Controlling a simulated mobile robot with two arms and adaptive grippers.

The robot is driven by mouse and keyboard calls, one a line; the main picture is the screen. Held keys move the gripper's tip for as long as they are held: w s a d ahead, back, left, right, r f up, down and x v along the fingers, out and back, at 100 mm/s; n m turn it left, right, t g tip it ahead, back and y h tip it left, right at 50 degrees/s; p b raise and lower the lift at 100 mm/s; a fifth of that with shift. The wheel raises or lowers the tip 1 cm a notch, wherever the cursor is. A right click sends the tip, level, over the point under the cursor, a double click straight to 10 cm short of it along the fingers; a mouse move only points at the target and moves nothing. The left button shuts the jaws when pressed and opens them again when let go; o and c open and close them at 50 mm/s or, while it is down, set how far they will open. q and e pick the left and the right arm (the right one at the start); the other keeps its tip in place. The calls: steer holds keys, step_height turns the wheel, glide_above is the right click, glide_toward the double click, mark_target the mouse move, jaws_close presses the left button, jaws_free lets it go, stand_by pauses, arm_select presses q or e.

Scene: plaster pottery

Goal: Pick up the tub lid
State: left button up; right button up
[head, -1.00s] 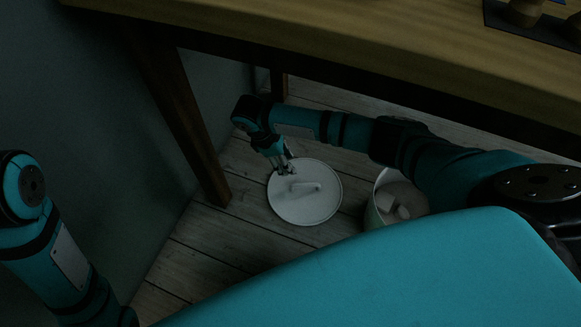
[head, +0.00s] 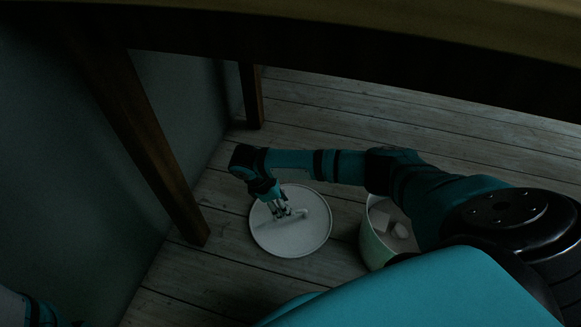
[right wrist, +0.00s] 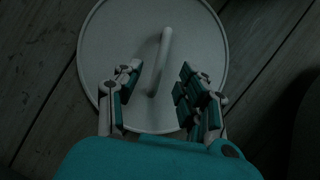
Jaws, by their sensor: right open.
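The tub lid (head: 291,240) is a round, pale disc with a raised bar handle (head: 309,217). It lies flat on the wooden floor under the table. My right gripper (head: 282,211) is over the lid at the handle's left end in the head view. In the right wrist view the lid (right wrist: 108,40) fills the middle, and its handle (right wrist: 163,58) runs up from between the open fingers of my right gripper (right wrist: 157,92). Whether the fingers touch the lid cannot be told. Of my left arm only a part shows at the lower left; its gripper is out of view.
A pale tub (head: 374,246) with whitish chunks inside stands on the floor right of the lid, beside my right arm. A dark table leg (head: 153,150) stands left of the lid. The table edge (head: 350,50) overhangs above. Bare floor (head: 330,120) lies behind my right arm.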

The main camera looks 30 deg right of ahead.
mark_target(300, 235)
steer(key=b+x, duration=0.4)
steer(key=x, duration=0.1)
steer(key=shift+f, duration=0.35)
steer(key=shift+d+r, duration=0.1)
steer(key=shift+r, duration=0.05)
jaws_close()
